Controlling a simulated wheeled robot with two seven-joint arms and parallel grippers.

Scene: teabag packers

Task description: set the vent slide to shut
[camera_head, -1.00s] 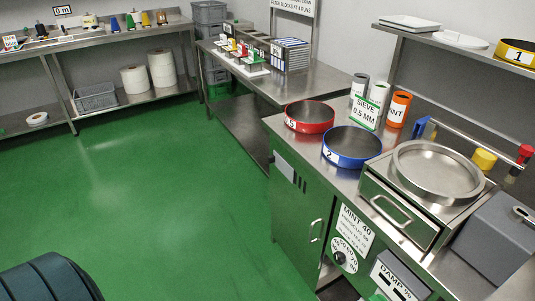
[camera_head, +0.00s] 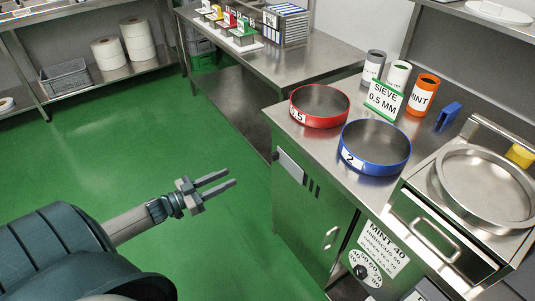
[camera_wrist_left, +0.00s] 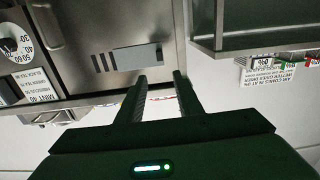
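The vent slide (camera_head: 291,166) is a pale grey plate on the upper left part of the cabinet front (camera_head: 301,216). Several dark vent slots (camera_head: 310,188) show uncovered just right of it. In the left wrist view, the slide (camera_wrist_left: 138,58) lies above the fingertips, with the dark slots (camera_wrist_left: 101,63) to its left. My left gripper (camera_head: 233,178) is open and empty, in the air left of the cabinet and apart from the slide. Its two parallel fingers (camera_wrist_left: 160,77) also show in the left wrist view. My right gripper is out of view.
A red sieve (camera_head: 320,106) and a blue sieve (camera_head: 376,148) stand on the counter above the cabinet. A dial (camera_head: 361,271) and a door handle (camera_head: 330,238) are farther right. The green floor (camera_head: 140,150) before the cabinet is clear.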

